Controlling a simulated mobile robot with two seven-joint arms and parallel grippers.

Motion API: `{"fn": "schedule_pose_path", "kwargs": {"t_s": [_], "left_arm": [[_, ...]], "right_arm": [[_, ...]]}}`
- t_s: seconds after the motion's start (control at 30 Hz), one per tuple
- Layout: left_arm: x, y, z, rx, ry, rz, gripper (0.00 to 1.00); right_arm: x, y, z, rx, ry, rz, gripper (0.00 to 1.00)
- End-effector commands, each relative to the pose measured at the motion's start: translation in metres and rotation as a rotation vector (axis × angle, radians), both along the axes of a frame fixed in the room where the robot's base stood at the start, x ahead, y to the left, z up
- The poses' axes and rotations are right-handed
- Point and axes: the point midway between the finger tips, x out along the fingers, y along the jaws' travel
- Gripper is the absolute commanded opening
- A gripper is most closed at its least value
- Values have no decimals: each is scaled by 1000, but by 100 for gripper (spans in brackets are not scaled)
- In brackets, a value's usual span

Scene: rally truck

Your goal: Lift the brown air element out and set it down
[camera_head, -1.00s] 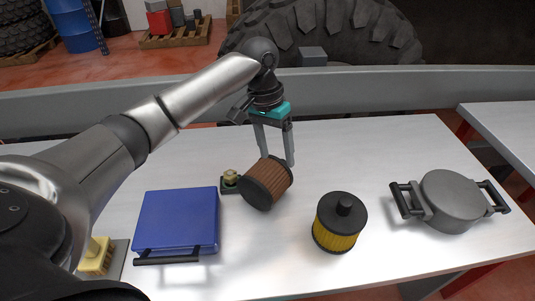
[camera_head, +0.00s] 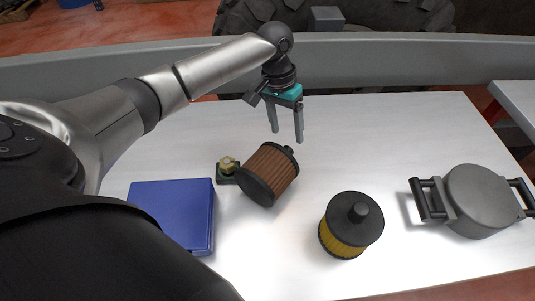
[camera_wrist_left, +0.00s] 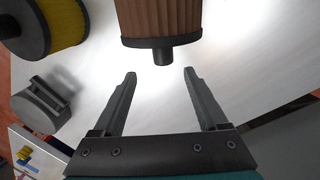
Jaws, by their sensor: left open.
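The brown air element (camera_head: 271,173) is a pleated cylinder with black end caps. It lies on its side on the white table, a black stub at its far end. It also shows at the top of the left wrist view (camera_wrist_left: 158,20), its stub pointing toward my fingers. My left gripper (camera_head: 287,137) is open and empty, above the table just behind and to the right of the element, apart from it. In the wrist view its two fingers (camera_wrist_left: 160,75) are spread, with the stub just beyond the gap between their tips. My right gripper is not in view.
A yellow filter with a black cap (camera_head: 351,226) stands to the right of the element. A round grey housing with handles (camera_head: 477,200) is at the far right. A small dark block with a yellowish top (camera_head: 228,171) is left of the element, a blue case (camera_head: 173,208) nearer. The back table is clear.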

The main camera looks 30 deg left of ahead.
Motion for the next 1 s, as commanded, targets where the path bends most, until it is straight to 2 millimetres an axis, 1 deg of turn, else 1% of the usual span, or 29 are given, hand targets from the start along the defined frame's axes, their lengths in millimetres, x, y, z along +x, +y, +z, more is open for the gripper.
{"fn": "schedule_pose_path", "kwargs": {"t_s": [0.03, 0.27, 0.4, 0.53, 0.63, 0.87, 1.0], "left_arm": [[0, -1, -8, 0, 1, 1, 76], [-2, -3, -23, 1, 1, 0, 76], [-5, -3, -45, 1, 2, 1, 76], [-6, -6, -61, 0, 1, -1, 76], [-6, -7, -67, 0, 0, 0, 76], [-6, -7, -67, 1, -1, -1, 76], [-6, -7, -67, 1, -1, -1, 60]], "right_arm": [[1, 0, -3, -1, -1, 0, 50], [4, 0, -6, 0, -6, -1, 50], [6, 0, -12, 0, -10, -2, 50], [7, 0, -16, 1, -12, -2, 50], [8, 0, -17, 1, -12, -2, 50], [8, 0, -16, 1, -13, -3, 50], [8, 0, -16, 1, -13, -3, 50]]}}
